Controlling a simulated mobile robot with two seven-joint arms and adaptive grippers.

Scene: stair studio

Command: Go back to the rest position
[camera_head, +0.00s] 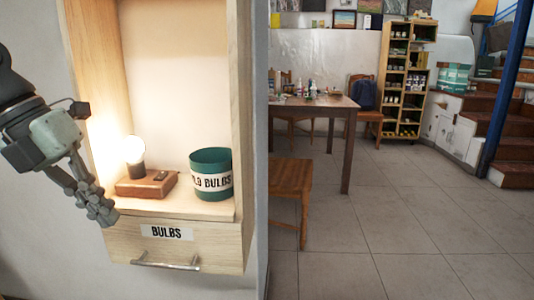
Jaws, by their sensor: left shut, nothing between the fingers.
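My left gripper (98,208) is shut and empty, at the left in the head view. Its fingers point down to the right, in front of the left side of a wooden wall cabinet (241,120). A lit bulb (135,150) stands upright on a small brown wooden base (146,185) on the cabinet's shelf, right of the fingers. A green can (211,160) with a label reading "BULBS" stands to the right of the base. The drawer below, labelled "BULBS" (166,233), looks closed. My right gripper is not in view.
The drawer's metal handle (166,265) sticks out below the shelf. To the right stand a wooden table (345,104) with bottles on it and a chair (291,178). Farther back are a shelf unit (407,75) and stairs (515,150). The tiled floor at the right front is clear.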

